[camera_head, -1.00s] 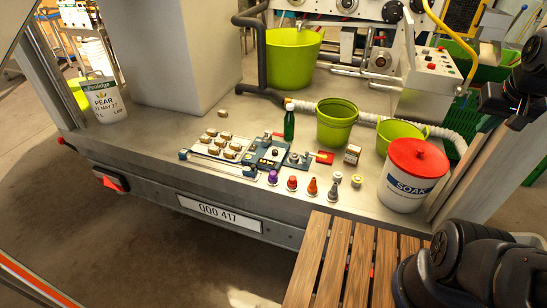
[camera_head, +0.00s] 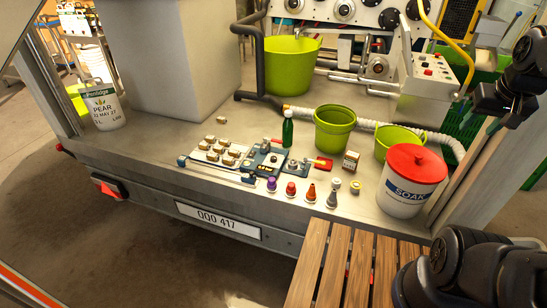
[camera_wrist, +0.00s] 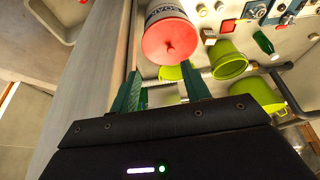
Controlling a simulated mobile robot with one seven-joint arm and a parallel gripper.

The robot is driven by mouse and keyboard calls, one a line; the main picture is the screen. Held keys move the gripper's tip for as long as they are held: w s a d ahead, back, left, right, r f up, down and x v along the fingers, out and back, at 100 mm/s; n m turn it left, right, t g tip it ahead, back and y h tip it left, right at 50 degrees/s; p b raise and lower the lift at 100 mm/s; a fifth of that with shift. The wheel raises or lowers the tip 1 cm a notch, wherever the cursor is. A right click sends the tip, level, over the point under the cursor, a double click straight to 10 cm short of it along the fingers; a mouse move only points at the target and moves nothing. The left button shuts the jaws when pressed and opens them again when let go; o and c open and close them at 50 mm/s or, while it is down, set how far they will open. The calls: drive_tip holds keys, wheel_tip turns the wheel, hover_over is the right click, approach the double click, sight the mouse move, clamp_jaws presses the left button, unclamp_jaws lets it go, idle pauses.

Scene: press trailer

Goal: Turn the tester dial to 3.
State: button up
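A blue bench unit (camera_head: 263,163) sits on the trailer deck, with a small dark round knob (camera_head: 274,158) on its face. A second blue unit with a silver round part (camera_head: 293,167) stands just right of it. I cannot tell which is the tester, and no dial setting can be read. In the wrist view part of a blue unit (camera_wrist: 255,11) shows at the top edge. My gripper (camera_wrist: 162,88) is open and empty, its green fingers spread. In the head view my gripper (camera_head: 488,104) is at the right, far from the blue units.
Several small coloured-top pieces (camera_head: 311,194) line the front edge. A slatted wooden surface (camera_head: 340,260) lies in front.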

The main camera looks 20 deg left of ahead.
drive_tip(key=w+a+n+g, duration=0.1)
drive_tip(key=w+a+n, duration=0.2)
drive_tip(key=w+a, duration=0.35)
drive_tip(key=w+a+n, duration=0.2)
drive_tip(key=w+a, duration=0.2)
drive_tip(key=w, duration=0.5)
drive_tip(key=w+a+f+n+g+y, duration=0.1)
drive_tip(key=w+a+f+n, duration=0.2)
drive_tip(key=w+a, duration=0.5)
drive_tip(key=n+g+h, duration=0.1)
drive_tip(key=n+g, duration=0.1)
drive_tip(key=n, duration=0.8)
hover_over(274, 157)
wheel_tip(274, 157, down, 33)
wheel_tip(274, 157, down, 10)
drive_tip(key=shift+s+a+f, duration=0.1)
drive_tip(key=shift+f, duration=0.15)
drive_tip(key=shift+c, duration=0.2)
drive_tip(key=c, duration=0.9)
